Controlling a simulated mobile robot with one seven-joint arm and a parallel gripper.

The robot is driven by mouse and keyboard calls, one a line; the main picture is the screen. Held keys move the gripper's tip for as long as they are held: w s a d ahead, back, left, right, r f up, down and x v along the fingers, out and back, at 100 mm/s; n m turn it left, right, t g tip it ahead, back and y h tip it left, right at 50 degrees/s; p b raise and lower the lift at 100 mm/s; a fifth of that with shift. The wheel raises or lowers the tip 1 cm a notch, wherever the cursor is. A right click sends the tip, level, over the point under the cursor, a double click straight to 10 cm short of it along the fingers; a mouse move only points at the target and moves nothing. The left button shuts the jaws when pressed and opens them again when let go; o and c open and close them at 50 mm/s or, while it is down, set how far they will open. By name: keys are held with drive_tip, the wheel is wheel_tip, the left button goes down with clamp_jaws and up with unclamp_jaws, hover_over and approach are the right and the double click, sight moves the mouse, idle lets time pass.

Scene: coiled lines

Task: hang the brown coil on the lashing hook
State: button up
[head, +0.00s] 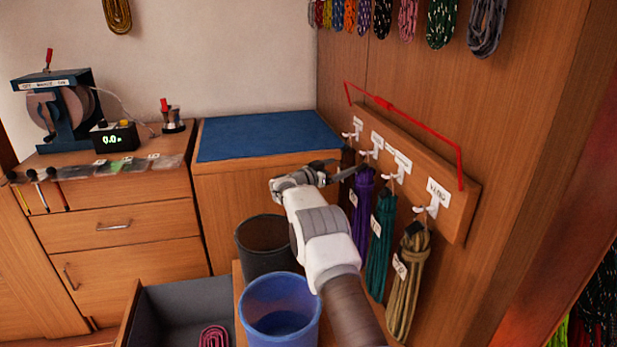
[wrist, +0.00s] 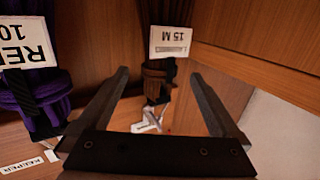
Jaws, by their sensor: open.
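The brown coil (wrist: 157,82) appears to hang at the leftmost white hook (head: 354,134), with a white tag reading 15 M. In the head view only a dark strip of the coil (head: 347,156) shows behind my fingers. The hook also shows in the wrist view (wrist: 148,122), next to the coil's bound end. My gripper (head: 342,172) is open, and in the wrist view its fingers (wrist: 160,76) stand either side of the coil with gaps. Which hook is the lashing hook I cannot read; the hook labels are small or hidden.
A purple coil (head: 363,205), a teal coil (head: 381,245) and a tan coil (head: 408,280) hang to the right on the hook rail (head: 458,210). Below stand a blue bin (head: 280,325) and a dark bin (head: 255,260). A blue-topped cabinet (head: 265,136) is behind.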

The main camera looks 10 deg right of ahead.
drive_tip(key=p+v, duration=0.3)
drive_tip(key=v, duration=1.1)
drive_tip(key=w+a+r+n+t+y, duration=0.1)
drive_tip(key=a+r+n+t+y, duration=0.15)
drive_tip(key=r, duration=0.45)
drive_tip(key=w+a+r+n+t+y, duration=0.1)
drive_tip(key=a+r+t+y, duration=0.15)
drive_tip(key=r, duration=0.45)
drive_tip(key=s+a+r+n+t+y, duration=0.2)
drive_tip(key=s+a+r+n+y, duration=0.25)
drive_tip(key=s+r+y, duration=0.45)
drive_tip(key=s+a+n+g+y, duration=0.2)
drive_tip(key=s+n+g+y, duration=0.15)
drive_tip(key=s, duration=1.45)
drive_tip(key=s+d+f+g+h, duration=0.1)
drive_tip(key=s+d+f+g, duration=0.15)
drive_tip(key=s, duration=0.55)
drive_tip(key=s+d+f+g+h, duration=0.15)
drive_tip(key=s+f, duration=0.25)
drive_tip(key=s, duration=0.4)
drive_tip(key=s+d+f+g, duration=0.1)
drive_tip(key=s+f+g, duration=0.15)
drive_tip(key=s, duration=0.45)
wheel_tip(320, 180, up, 16)
drive_tip(key=s+p, duration=0.1)
drive_tip(key=p, duration=1.6)
drive_tip(key=shift+s+d+p, duration=0.25)
drive_tip(key=shift+d+p, duration=0.1)
drive_tip(key=shift+d, duration=0.1)
